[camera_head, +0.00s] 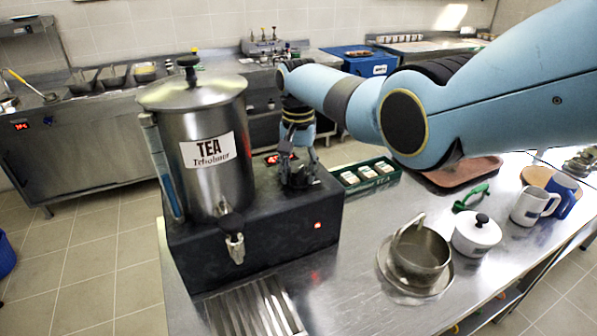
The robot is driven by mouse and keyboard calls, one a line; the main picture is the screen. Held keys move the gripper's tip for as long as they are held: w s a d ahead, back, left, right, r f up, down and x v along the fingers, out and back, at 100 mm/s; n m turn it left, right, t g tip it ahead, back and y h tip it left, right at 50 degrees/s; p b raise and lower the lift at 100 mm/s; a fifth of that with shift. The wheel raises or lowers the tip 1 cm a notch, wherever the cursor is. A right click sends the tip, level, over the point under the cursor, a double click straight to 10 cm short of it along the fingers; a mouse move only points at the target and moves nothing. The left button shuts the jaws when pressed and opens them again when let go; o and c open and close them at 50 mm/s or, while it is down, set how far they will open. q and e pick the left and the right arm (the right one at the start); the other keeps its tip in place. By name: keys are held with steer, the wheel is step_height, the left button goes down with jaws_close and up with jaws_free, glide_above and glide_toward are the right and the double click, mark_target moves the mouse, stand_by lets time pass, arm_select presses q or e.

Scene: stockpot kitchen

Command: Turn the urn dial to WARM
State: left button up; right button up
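The tea urn (205,185) is a steel cylinder with a "TEA" label, a lid and a front tap, standing on a black base (250,235). My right gripper (300,172) points down over the right part of the base top, behind a small red light. Its fingers stand apart, one on each side of a dark round part (301,181) that looks like the dial. The fingers hide most of it, so its setting cannot be read, and I cannot tell whether they touch it. My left gripper is not in view.
A green tray of small packets (341,178) lies right of the base. A steel pot (419,252) on a plate, a white lidded pot (476,238), a white mug (530,208) and a blue jug (565,196) stand further right. A drip grate (252,310) lies in front.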

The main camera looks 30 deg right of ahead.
mark_target(298, 168)
steer(key=o, duration=0.4)
steer(key=shift+c, duration=0.2)
step_height(298, 168, up, 12)
stand_by(0.6)
